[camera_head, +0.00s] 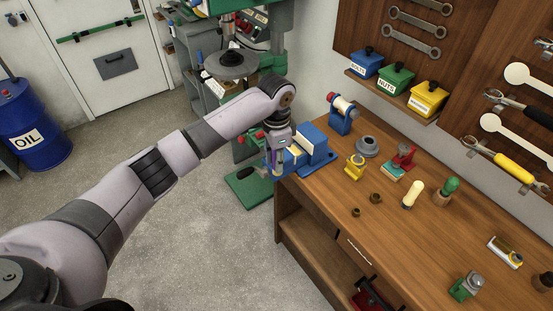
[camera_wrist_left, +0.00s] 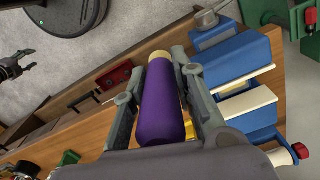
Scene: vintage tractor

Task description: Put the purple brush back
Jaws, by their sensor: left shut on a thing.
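The purple brush (camera_wrist_left: 160,108) shows in the left wrist view as a thick purple handle with a tan end. My left gripper (camera_wrist_left: 158,95) is shut on it, with one finger along each side. In the head view my left gripper (camera_head: 275,158) is at the left end of the workbench, beside the blue vise (camera_head: 314,142). The brush is mostly hidden there by the gripper, and its bristles cannot be made out. My right gripper (camera_wrist_left: 17,66) shows small and dark at the left of the left wrist view, its fingers apart and empty.
The wooden workbench (camera_head: 340,205) holds a yellow part (camera_head: 355,166), a red-topped part (camera_head: 404,155), a cream-handled tool (camera_head: 412,195) and a green-handled tool (camera_head: 446,191). Labelled bins (camera_head: 396,79) sit on a wall shelf. A green machine (camera_head: 235,65) stands behind my left arm. The bench front is fairly clear.

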